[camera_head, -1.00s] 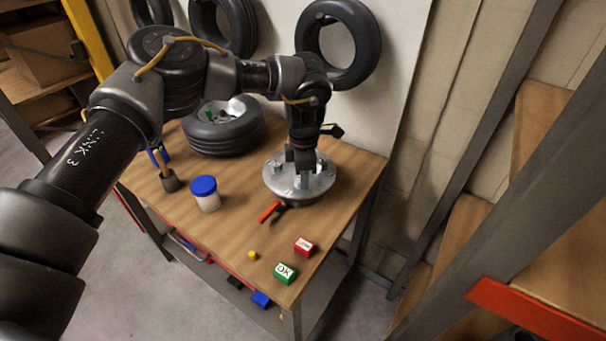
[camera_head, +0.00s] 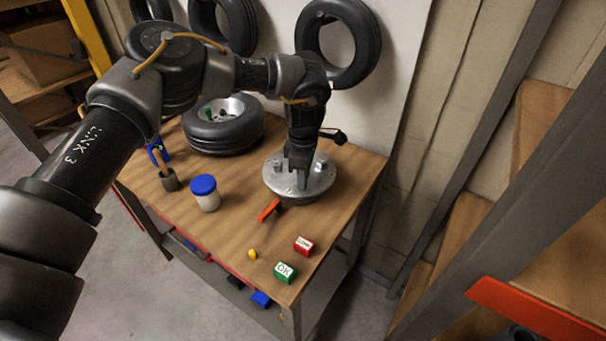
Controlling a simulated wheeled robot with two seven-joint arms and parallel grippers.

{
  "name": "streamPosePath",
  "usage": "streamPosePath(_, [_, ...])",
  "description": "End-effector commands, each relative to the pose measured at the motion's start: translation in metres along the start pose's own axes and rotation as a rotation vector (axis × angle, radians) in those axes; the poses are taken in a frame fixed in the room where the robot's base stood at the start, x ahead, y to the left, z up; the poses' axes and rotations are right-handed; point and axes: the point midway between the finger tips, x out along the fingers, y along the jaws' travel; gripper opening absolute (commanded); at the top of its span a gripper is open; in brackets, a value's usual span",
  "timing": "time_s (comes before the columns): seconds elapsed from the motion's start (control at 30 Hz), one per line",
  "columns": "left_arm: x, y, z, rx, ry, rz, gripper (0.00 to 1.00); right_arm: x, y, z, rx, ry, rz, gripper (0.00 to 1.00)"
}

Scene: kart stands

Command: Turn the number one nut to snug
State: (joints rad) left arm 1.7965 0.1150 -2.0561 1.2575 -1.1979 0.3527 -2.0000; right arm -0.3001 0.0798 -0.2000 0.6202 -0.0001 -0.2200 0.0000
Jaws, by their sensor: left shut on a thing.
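A round silver hub plate (camera_head: 322,183) sits on the wooden bench, with small studs on its top face. My right gripper is not in view.
More tyres hang behind.

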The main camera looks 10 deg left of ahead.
Motion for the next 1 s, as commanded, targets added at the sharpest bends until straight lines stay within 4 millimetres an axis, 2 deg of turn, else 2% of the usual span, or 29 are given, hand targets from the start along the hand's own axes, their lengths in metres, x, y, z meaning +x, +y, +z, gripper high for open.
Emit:
streamPosePath(0.1, [-0.003, 0.002, 0.000, 0.000, -0.002, 0.007, 0.04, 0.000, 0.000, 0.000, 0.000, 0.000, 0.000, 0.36])
streamPosePath(0.13, [-0.003, 0.002, 0.000, 0.000, -0.002, 0.007, 0.30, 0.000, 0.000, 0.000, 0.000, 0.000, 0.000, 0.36])
streamPosePath(0.3, [-0.002, 0.001, 0.000, -0.001, -0.001, 0.004, 0.49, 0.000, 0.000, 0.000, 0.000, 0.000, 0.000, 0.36])
streamPosePath(0.57, [-0.001, 0.001, 0.000, -0.001, 0.000, 0.002, 0.49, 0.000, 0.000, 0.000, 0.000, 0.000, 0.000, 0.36])
streamPosePath(0.67, [-0.007, 0.001, 0.000, -0.001, -0.001, 0.003, 0.49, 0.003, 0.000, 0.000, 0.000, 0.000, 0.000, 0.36])
streamPosePath(0.77, [-0.021, 0.002, 0.000, -0.001, -0.001, 0.006, 0.49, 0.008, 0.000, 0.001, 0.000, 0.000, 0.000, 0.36])
streamPosePath(1.0, [-0.070, 0.002, 0.001, -0.001, -0.001, 0.007, 0.49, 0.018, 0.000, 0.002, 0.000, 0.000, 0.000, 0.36])
